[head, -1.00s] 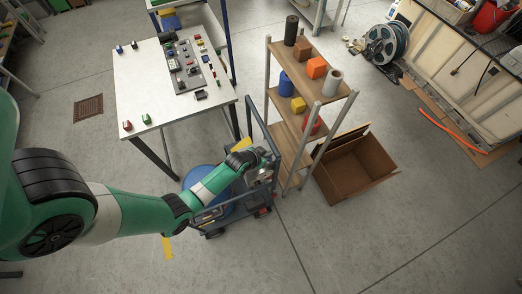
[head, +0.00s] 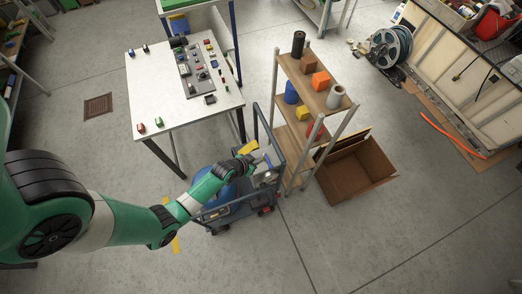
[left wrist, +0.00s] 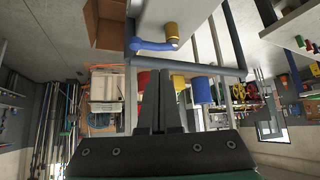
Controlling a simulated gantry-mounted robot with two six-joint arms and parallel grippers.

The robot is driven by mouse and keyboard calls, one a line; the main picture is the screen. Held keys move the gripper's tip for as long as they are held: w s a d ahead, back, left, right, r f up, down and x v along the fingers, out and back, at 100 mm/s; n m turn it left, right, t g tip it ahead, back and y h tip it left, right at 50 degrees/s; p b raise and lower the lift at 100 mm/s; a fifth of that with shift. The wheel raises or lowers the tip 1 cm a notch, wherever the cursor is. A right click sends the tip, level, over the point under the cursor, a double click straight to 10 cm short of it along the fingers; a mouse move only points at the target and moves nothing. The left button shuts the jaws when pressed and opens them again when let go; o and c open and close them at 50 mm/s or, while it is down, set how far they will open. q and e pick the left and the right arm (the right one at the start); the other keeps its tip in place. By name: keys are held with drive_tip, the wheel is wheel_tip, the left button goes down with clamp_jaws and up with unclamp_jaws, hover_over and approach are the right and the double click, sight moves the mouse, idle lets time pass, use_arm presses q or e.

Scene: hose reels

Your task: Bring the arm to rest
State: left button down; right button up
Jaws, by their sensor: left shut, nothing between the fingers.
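My left arm, green and white, reaches in from the left in the head view. Its gripper (head: 268,171) is over the blue-framed cart (head: 254,118), left of the wooden shelf rack. The fingertips are small and hard to make out there. In the left wrist view the two dark fingers of the gripper (left wrist: 160,80) are together with nothing between them. A blue lever with a brass-coloured fitting (left wrist: 171,34) on a pale surface lies beyond the fingertips, apart from them. My right gripper is not in view.
The shelf rack (head: 308,93) with coloured blocks and cylinders stands just right of the cart. An open cardboard box (head: 355,175) is on the floor beside it. A white table (head: 160,95) stands behind the arm. A hose reel (head: 388,46) is at the back right. The front floor is clear.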

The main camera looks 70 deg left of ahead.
use_arm(q)
drive_tip(key=shift+s+r, duration=0.55)
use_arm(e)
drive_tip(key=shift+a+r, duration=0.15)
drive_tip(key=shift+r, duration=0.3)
